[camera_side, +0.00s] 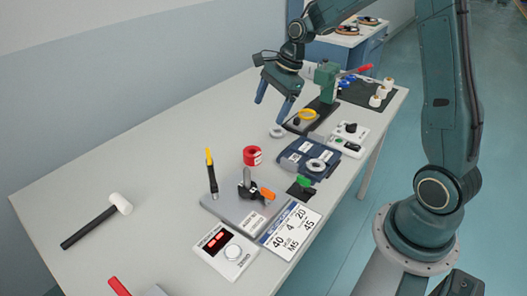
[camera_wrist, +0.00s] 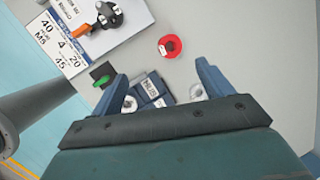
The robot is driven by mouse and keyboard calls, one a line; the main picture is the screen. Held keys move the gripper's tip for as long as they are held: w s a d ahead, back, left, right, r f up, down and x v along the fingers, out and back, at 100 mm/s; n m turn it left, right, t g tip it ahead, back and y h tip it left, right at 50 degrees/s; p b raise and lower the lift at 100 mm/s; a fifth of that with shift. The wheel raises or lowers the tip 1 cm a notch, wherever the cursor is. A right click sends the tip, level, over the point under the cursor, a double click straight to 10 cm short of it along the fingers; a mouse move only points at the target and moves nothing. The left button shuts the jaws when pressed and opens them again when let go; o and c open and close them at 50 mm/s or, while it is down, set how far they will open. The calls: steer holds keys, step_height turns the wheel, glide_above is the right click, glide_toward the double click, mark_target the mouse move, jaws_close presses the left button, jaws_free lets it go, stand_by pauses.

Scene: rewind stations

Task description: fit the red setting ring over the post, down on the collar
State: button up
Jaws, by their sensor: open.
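The red setting ring (camera_side: 252,155) stands on the bare table just behind the grey base plate (camera_side: 222,207). In the wrist view the red ring (camera_wrist: 164,43) lies ahead of my fingers, apart from them, with its dark bore facing up. The upright metal post (camera_side: 247,178) rises from a dark collar on the plate, with an orange lever (camera_side: 267,193) beside it. The post's black fixture (camera_wrist: 106,17) shows at the top of the wrist view. My gripper (camera_side: 273,100) is open and empty, raised above the table beyond the ring; both fingers (camera_wrist: 162,85) show apart.
A yellow-tipped upright tool (camera_side: 211,172) stands left of the post. A dark blue tray (camera_side: 293,159) and green-handled part (camera_side: 303,182) lie right of the ring. A pale ring (camera_side: 277,132) lies behind. A mallet (camera_side: 98,220) lies at left, with clear table around it.

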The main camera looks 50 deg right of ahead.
steer(key=w+d+f+m+y, duration=0.1)
steer(key=w+d+f+m, duration=0.2)
steer(key=f, duration=0.3)
steer(key=shift+f+m, duration=0.15)
steer(key=shift+m, duration=0.65)
steer(key=shift+d, duration=0.1)
glide_above(252, 152)
steer(key=s, duration=0.3)
steer(key=shift+w+d+f, duration=0.1)
steer(key=shift+w+f, duration=0.05)
steer(key=shift+f, duration=1.85)
steer(key=shift+w+d+f, duration=0.1)
steer(key=shift+f, duration=1.9)
steer(key=shift+a+f, duration=0.1)
steer(key=shift+x, duration=2.5)
steer(key=c, duration=1.1)
